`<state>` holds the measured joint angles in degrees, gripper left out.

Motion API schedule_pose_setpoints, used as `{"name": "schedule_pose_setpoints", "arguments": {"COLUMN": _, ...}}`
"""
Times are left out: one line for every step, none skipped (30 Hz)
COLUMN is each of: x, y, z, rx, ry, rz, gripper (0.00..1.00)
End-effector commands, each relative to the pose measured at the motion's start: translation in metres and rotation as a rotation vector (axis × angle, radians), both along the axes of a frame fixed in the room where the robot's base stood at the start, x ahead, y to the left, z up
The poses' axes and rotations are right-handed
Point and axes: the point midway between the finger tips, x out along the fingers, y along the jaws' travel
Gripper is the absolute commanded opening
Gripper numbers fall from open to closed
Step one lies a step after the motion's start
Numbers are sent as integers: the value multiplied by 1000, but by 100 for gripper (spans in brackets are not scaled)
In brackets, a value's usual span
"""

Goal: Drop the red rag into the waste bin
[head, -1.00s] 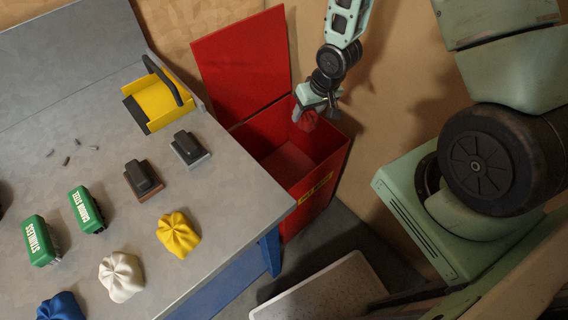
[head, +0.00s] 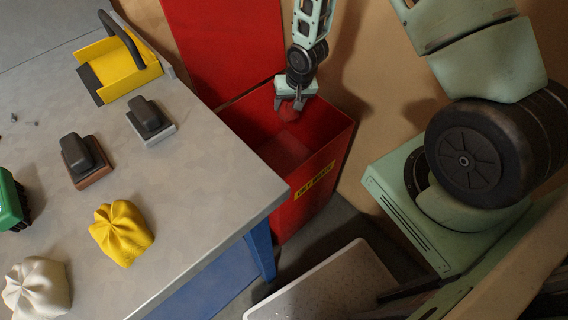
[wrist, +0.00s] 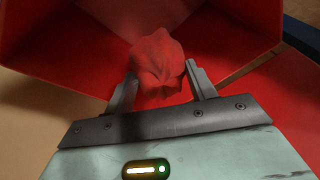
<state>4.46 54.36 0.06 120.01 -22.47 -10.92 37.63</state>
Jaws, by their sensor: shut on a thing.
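The red rag (wrist: 158,68) is a crumpled bundle between the two fingers of my gripper (wrist: 162,88) in the wrist view. In the head view the rag (head: 288,112) shows as a small red lump below my gripper (head: 289,103). My gripper is shut on it. The waste bin (head: 318,185) is a red box with a yellow label and its lid raised at the back. The gripper and rag are over the bin's open top, near its far side. In the wrist view, the bin's red wall (wrist: 225,18) surrounds the rag.
The grey workbench (head: 200,190) stands left of the bin. It bears a yellow rag (head: 122,233), a white rag (head: 38,288), two dark-handled blocks (head: 84,160), a green brush (head: 10,203) and a yellow holder (head: 122,70). A pale perforated platform (head: 330,285) lies in front of the bin.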

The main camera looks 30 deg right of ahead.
Motion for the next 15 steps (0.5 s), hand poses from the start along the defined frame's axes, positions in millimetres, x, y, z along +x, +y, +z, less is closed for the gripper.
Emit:
{"name": "schedule_pose_setpoints", "arguments": {"x": 0, "y": 0, "z": -11, "rx": 0, "ry": 0, "rz": 0, "gripper": 30}}
{"name": "schedule_pose_setpoints", "arguments": {"x": 0, "y": 0, "z": -15, "rx": 0, "ry": 0, "rz": 0, "gripper": 30}}
{"name": "schedule_pose_setpoints", "arguments": {"x": 0, "y": 0, "z": -20, "rx": 0, "ry": 0, "rz": 1, "gripper": 30}}
{"name": "schedule_pose_setpoints", "arguments": {"x": 0, "y": 0, "z": -24, "rx": -1, "ry": 0, "rz": 2, "gripper": 30}}
{"name": "schedule_pose_setpoints", "arguments": {"x": 0, "y": 0, "z": -27, "rx": -1, "ry": 0, "rz": 2, "gripper": 30}}
{"name": "schedule_pose_setpoints", "arguments": {"x": 0, "y": 0, "z": -32, "rx": -1, "ry": 0, "rz": 2, "gripper": 30}}
{"name": "schedule_pose_setpoints", "arguments": {"x": 0, "y": 0, "z": -34, "rx": -1, "ry": 0, "rz": 2, "gripper": 30}}
{"name": "schedule_pose_setpoints", "arguments": {"x": 0, "y": 0, "z": -37, "rx": 0, "ry": 0, "rz": 1, "gripper": 30}}
{"name": "schedule_pose_setpoints", "arguments": {"x": 0, "y": 0, "z": -39, "rx": -1, "ry": 0, "rz": 0, "gripper": 30}}
{"name": "schedule_pose_setpoints", "arguments": {"x": 0, "y": 0, "z": -41, "rx": -1, "ry": 0, "rz": 0, "gripper": 30}}
{"name": "schedule_pose_setpoints", "arguments": {"x": 0, "y": 0, "z": -41, "rx": -1, "ry": 0, "rz": 0, "gripper": 30}}
{"name": "schedule_pose_setpoints", "arguments": {"x": 0, "y": 0, "z": -42, "rx": -1, "ry": 0, "rz": 1, "gripper": 30}}
{"name": "schedule_pose_setpoints", "arguments": {"x": 0, "y": 0, "z": -42, "rx": 0, "ry": 0, "rz": 1, "gripper": 30}}
{"name": "schedule_pose_setpoints", "arguments": {"x": 0, "y": 0, "z": -42, "rx": 0, "ry": 0, "rz": 1, "gripper": 30}}
{"name": "schedule_pose_setpoints", "arguments": {"x": 0, "y": 0, "z": -42, "rx": 0, "ry": 0, "rz": 1, "gripper": 30}}
